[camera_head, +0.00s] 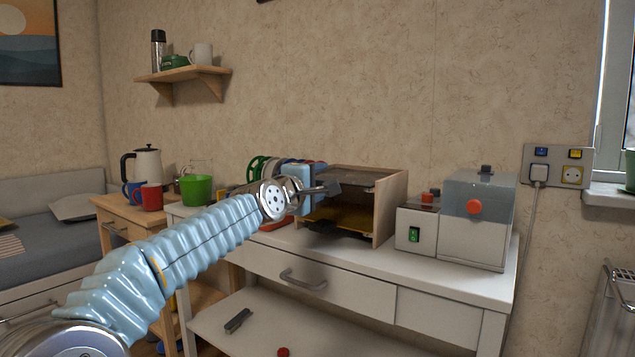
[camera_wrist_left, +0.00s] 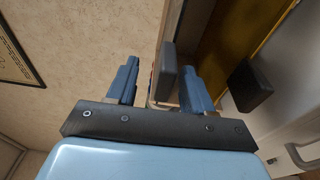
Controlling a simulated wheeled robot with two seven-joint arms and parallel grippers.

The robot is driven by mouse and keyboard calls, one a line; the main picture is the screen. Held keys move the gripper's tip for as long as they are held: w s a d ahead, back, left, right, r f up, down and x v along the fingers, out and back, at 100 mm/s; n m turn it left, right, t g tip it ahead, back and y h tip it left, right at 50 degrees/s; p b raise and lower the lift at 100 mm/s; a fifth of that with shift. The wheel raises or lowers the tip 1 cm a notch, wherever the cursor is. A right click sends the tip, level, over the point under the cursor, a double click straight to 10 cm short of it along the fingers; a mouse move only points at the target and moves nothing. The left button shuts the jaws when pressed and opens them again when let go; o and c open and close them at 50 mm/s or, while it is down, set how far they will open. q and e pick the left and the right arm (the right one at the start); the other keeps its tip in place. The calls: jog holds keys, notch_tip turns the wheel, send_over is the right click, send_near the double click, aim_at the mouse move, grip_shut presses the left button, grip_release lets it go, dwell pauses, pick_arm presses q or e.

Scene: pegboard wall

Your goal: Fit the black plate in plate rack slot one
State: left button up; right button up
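My left gripper (camera_head: 328,189) is in front of the open wooden box on the white bench, its grey fingers near the box's opening. In the left wrist view its two blue-grey fingers (camera_wrist_left: 158,85) stand apart, with no plate visible between them. A yellow plate-like surface (camera_head: 345,217) lies inside the box. A dark flat edge (camera_head: 340,232) shows under its front; I cannot tell whether this is the black plate. Upright coloured rings (camera_head: 257,167) stand left of the box, partly hidden by my wrist. I cannot make out the plate rack or its slot one. My right gripper is not in view.
A green pot (camera_head: 196,190) and a red mug (camera_head: 151,198) are at the left.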

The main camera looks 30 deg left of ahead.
pick_arm(q)
jog(key=s, duration=1.3)
jog(key=shift+s+d+p, duration=0.35)
jog(key=shift+s+d, duration=0.05)
jog(key=shift+d, duration=0.05)
jog(key=shift+f, duration=0.1)
